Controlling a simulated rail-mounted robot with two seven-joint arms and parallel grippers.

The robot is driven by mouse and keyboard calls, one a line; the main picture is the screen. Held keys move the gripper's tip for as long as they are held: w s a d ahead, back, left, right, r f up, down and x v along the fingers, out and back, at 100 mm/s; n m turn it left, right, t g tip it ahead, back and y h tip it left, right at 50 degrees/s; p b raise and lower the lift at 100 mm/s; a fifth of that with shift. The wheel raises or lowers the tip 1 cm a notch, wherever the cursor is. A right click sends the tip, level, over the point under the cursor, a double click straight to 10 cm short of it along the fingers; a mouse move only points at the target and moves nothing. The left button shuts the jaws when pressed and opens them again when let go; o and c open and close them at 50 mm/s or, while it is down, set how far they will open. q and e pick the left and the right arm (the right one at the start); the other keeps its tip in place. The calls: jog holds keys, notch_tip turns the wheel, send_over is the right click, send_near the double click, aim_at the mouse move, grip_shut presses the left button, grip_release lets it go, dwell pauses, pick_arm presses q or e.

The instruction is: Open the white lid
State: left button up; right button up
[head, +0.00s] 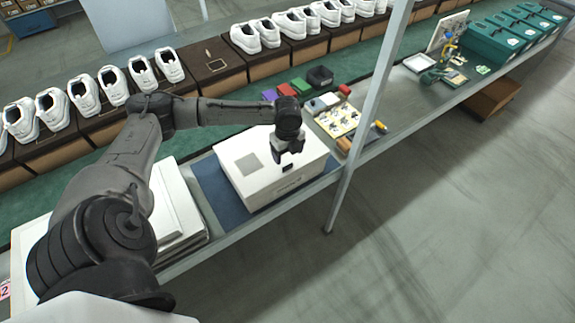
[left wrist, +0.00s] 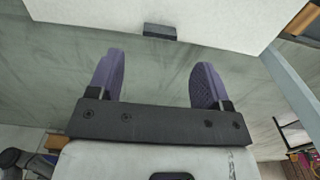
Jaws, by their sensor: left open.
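A white box (head: 262,187) stands on a blue mat (head: 208,184) with its white lid (head: 245,145) lying flat and shut on top. The lid has a grey square patch on its top. A small dark tab (head: 287,167) sits at the box's front edge; the same tab shows in the left wrist view (left wrist: 160,30) against a white face. My left gripper (head: 289,148) is above the lid's front edge, close to the tab. In the left wrist view my left gripper (left wrist: 160,62) has its two purple-padded fingers apart, with nothing between them. My right gripper is out of view.
Right of the box lie a tray of small parts (head: 338,121), colored blocks and a black bin (head: 320,77). A metal post (head: 365,120) stands at the bench's front edge. White panels (head: 180,205) lie to the left. White shoes on brown boxes line the back.

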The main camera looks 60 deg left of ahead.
aim_at(288, 166)
pick_arm(q)
notch_tip(288, 166, down, 6)
jog(key=shift+f+b, duration=0.25)
jog(key=shift+b, duration=0.05)
dwell(0.3)
